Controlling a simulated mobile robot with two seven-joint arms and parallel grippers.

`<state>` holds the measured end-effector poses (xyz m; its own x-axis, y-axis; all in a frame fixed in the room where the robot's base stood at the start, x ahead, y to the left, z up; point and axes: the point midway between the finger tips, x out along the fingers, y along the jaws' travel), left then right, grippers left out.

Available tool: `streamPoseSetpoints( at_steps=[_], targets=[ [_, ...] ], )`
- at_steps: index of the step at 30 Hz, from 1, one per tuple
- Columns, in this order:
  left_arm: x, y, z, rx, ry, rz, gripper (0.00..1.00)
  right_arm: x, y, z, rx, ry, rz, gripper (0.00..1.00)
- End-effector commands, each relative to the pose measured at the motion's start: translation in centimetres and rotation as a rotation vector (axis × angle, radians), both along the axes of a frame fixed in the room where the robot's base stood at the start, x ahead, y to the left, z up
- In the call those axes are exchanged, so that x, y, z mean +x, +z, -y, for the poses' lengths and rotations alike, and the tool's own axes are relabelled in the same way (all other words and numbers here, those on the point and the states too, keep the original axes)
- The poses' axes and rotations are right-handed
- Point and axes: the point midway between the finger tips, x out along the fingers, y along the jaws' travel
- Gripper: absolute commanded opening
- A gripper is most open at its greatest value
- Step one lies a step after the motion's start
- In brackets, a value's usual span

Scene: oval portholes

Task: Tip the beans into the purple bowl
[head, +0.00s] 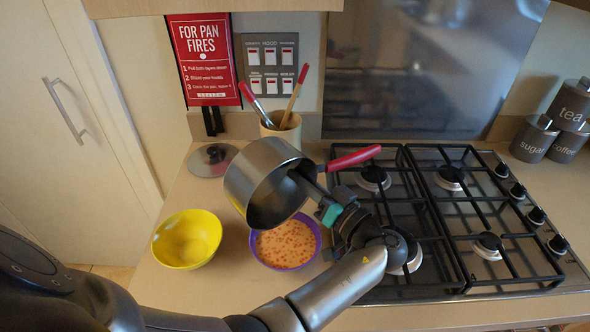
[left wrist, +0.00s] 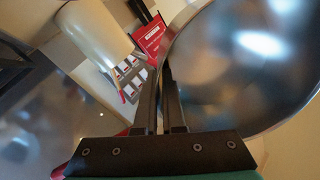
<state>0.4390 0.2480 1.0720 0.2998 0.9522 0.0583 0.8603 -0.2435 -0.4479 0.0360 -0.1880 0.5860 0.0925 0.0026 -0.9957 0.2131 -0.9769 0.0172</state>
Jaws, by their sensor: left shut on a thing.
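The steel saucepan (head: 262,178) with a red handle (head: 354,158) is held in the air, tilted with its mouth facing down toward the front. My left gripper (head: 305,178) is shut on the pan's rim. In the left wrist view the fingers (left wrist: 165,100) pinch the wall of the pan (left wrist: 245,65). The purple bowl (head: 318,246) stands on the counter below the pan. Beans (head: 285,245) in orange sauce lie in it. The visible inside of the pan looks dark, with no beans seen there. My right gripper is not in view.
A yellow bowl (head: 187,240) stands left of the purple bowl. A glass lid (head: 212,160) and a utensil pot (head: 282,130) are behind the pan. A gas hob (head: 450,220) is to the right, with canisters (head: 534,138) beyond. The counter's front left is partly under my arm.

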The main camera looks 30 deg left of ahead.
Motion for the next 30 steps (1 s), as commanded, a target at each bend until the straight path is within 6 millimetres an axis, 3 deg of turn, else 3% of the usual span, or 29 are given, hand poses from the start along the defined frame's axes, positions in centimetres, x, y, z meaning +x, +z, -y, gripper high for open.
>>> streamPoseSetpoints(
  at_steps=[8,30],
  targets=[
    [0.2,0.7,-0.3,-0.066,0.006,-0.022,0.00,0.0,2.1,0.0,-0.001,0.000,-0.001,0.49],
    [0.8,0.4,-2.2,-0.448,0.005,-0.149,0.00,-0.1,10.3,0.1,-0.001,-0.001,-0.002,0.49]
  ],
)
